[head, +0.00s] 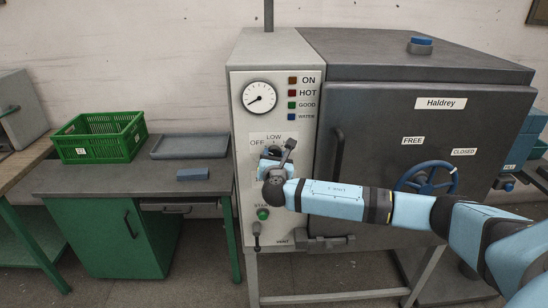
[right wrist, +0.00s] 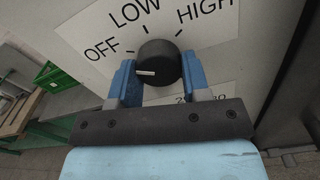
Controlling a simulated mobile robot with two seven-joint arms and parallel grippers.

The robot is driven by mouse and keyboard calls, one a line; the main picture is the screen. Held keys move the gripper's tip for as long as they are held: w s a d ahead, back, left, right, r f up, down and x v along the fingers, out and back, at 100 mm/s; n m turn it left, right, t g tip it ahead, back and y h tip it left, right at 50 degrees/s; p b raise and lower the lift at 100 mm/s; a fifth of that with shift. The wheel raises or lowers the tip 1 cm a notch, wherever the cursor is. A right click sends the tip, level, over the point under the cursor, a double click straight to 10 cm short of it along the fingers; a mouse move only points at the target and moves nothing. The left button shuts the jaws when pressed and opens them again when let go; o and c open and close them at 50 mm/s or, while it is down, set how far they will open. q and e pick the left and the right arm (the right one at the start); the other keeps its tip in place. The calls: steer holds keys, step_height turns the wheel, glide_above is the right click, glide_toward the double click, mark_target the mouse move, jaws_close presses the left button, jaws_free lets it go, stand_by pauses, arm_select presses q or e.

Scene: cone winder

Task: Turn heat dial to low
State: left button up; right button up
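The heat dial is a round black knob (right wrist: 160,60) with a white mark, on a white plate lettered OFF, LOW and HIGH. In the right wrist view its white mark lies on the left side, toward OFF and away from LOW at the top. My right gripper (right wrist: 158,78) has one blue finger on each side of the knob, with no clear gap seen. In the head view my right gripper (head: 272,157) is at the dial plate (head: 268,138) and hides the knob. My left gripper is not in view.
The oven door (head: 385,120) has a handle and a blue handwheel (head: 428,178) beside my right arm. A gauge (head: 259,97) is above the dial, a green button (head: 263,214) and a lever (head: 256,232) below. A bench at left holds a green crate (head: 88,154) and a grey tray (head: 160,154).

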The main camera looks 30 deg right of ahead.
steer(key=shift+c, duration=1.4)
steer(key=shift+m, duration=0.3)
steer(key=shift+a+m+b, duration=0.15)
steer(key=shift+m+b, duration=2.95)
steer(key=shift+m, duration=2.4)
steer(key=shift+r, duration=0.1)
steer(key=o, duration=0.9)
